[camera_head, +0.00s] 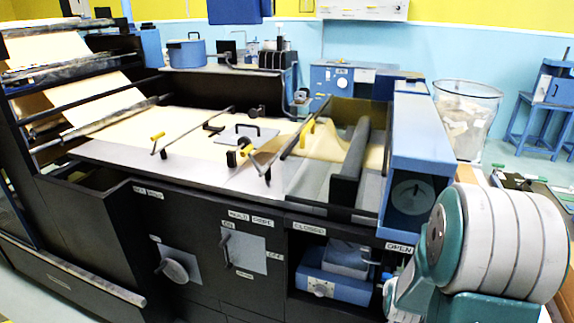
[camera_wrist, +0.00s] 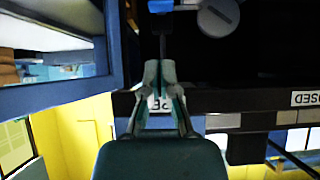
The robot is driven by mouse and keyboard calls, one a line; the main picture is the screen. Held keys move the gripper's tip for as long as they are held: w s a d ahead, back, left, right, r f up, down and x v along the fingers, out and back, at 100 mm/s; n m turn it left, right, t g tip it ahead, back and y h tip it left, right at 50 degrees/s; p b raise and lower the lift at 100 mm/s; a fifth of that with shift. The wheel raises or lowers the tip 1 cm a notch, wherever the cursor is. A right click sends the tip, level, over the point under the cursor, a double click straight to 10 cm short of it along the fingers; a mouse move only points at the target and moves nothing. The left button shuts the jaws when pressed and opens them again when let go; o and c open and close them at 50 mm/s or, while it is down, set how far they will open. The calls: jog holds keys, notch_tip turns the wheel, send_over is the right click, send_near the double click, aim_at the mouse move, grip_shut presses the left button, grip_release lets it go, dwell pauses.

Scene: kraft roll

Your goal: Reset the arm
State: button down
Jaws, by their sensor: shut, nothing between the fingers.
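My gripper (camera_wrist: 161,72) shows in the wrist view with its pale fingers drawn together and nothing between them. A thin dark bar with a blue piece (camera_wrist: 161,6) at its top lies just beyond the fingertips; I cannot tell whether they touch it. In the head view my white and teal arm fills the lower right, in front of the black machine (camera_head: 215,235). The gripper itself cannot be made out there.
The machine carries a pale paper web (camera_head: 185,130), a grey knob (camera_head: 175,270) and a lever panel (camera_head: 243,250). A blue housing (camera_head: 420,140) rises close behind my arm. A clear bin (camera_head: 466,115) stands behind it. Open floor shows at the far right.

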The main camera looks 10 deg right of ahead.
jog(key=s+a+r+n+g+y, duration=0.1)
jog(key=s+a+r+n+y, duration=0.25)
jog(key=a+r, duration=1.1)
jog(key=s+a+r+n+g+y, duration=0.1)
jog(key=s+a+r, duration=0.2)
jog(key=s, duration=0.4)
jog(key=s+a+r+n+g, duration=0.1)
jog(key=s+a+r, duration=0.2)
jog(key=s+a, duration=0.3)
jog(key=shift+s+r+n+y, duration=0.25)
jog(key=shift+s+n+y, duration=0.1)
jog(key=shift+s, duration=0.75)
jog(key=shift+a, duration=0.1)
